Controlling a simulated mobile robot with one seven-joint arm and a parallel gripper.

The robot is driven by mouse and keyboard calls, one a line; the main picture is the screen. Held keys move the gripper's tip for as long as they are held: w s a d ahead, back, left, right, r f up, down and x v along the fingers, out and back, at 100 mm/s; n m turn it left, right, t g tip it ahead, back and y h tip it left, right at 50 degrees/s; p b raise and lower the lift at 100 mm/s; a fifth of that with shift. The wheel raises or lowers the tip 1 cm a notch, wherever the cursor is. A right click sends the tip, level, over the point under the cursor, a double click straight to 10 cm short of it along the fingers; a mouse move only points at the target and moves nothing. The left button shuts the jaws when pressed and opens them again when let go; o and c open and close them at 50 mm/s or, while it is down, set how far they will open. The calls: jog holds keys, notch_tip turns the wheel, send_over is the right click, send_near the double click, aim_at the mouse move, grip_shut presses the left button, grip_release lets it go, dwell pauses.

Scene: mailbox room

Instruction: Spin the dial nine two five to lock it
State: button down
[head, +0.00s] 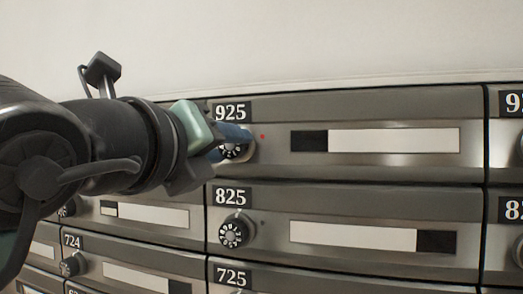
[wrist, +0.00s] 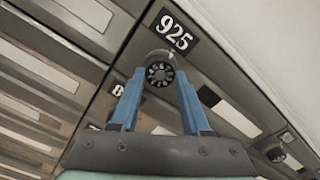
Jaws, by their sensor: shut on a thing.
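The black dial with white marks under the 925 label shows in the head view (head: 233,152), partly hidden by my fingers, and in the wrist view (wrist: 159,74). The 925 label plate (head: 233,112) is just above it. My gripper (wrist: 160,82) has its blue fingers on either side of this dial, shut on it. In the head view my gripper (head: 232,138) reaches the dial from the left. A small red dot (head: 262,136) shows on the panel right of the dial.
The 825 dial (head: 234,232) is directly below, with a dark dot beside it. The 724 dial (head: 71,265) is lower left. Box 925 has a white and black window strip (head: 390,140). A plain pale wall (head: 300,40) is above the boxes.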

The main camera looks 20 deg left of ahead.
jog(key=m, duration=0.4)
jog(key=shift+m, duration=0.4)
dwell(0.4)
jog(key=shift+c, duration=1.9)
grip_release()
